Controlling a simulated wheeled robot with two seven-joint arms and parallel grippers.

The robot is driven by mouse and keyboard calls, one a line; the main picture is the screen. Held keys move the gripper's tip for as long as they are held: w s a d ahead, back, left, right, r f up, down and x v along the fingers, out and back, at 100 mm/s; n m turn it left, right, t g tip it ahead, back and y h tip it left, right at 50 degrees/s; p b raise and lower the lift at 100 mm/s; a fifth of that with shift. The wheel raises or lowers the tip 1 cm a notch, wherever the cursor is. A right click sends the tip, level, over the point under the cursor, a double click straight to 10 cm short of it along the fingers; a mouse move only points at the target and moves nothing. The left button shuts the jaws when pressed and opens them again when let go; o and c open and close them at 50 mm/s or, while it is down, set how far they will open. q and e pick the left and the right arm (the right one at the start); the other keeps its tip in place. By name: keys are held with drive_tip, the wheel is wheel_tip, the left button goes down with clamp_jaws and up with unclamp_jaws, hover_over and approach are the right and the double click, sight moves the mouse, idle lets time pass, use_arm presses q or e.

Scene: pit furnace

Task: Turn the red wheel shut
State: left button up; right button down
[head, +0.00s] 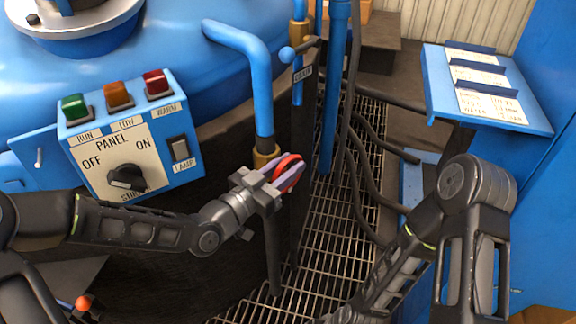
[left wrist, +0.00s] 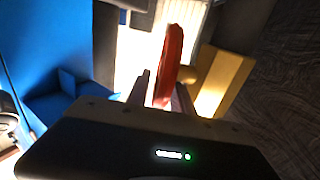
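The red wheel (head: 289,172) sits on a brass valve fitting (head: 266,156) at the foot of a blue pipe, in the middle of the head view. My left gripper (head: 279,177) is at the wheel, with one finger on each side of its rim. In the left wrist view the wheel (left wrist: 168,66) shows nearly edge-on between the two fingertips (left wrist: 163,88). A narrow gap shows beside one finger, so the fingers look open around the rim. Part of the wheel is hidden by the fingers. My right gripper is out of view; its arm shows at lower right.
A blue control panel (head: 107,185) with lamps and a knob stands left of the wheel. Vertical blue pipes (head: 333,100) and dark hoses rise just right of it. Metal grating (head: 335,235) lies below. A sloped blue desk (head: 440,85) stands at the right.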

use_arm(q)
clamp_jaws()
idle(0.4)
drive_tip(key=shift+w+d+r+g+y+p, duration=0.1)
drive_tip(key=shift+r+g+y+p, duration=0.3)
drive_tip(key=shift+p, duration=0.85)
drive_tip(key=shift+w+d+f+g+y+p, duration=0.1)
drive_tip(key=shift+d+g+y+p, duration=0.05)
drive_tip(key=shift+g+y+p, duration=0.55)
drive_tip(key=shift+w+d+f+g+y+p, duration=0.15)
drive_tip(key=shift+g+y+p, duration=0.25)
drive_tip(key=shift+p, duration=0.2)
drive_tip(key=shift+w+d+f+g+y, duration=0.1)
drive_tip(key=shift+f+g+y, duration=0.1)
drive_tip(key=shift+g+y, duration=0.3)
drive_tip(key=shift+w+f+g+y, duration=0.1)
drive_tip(key=shift+f+g+y, duration=0.05)
drive_tip(key=shift+g+y, duration=0.35)
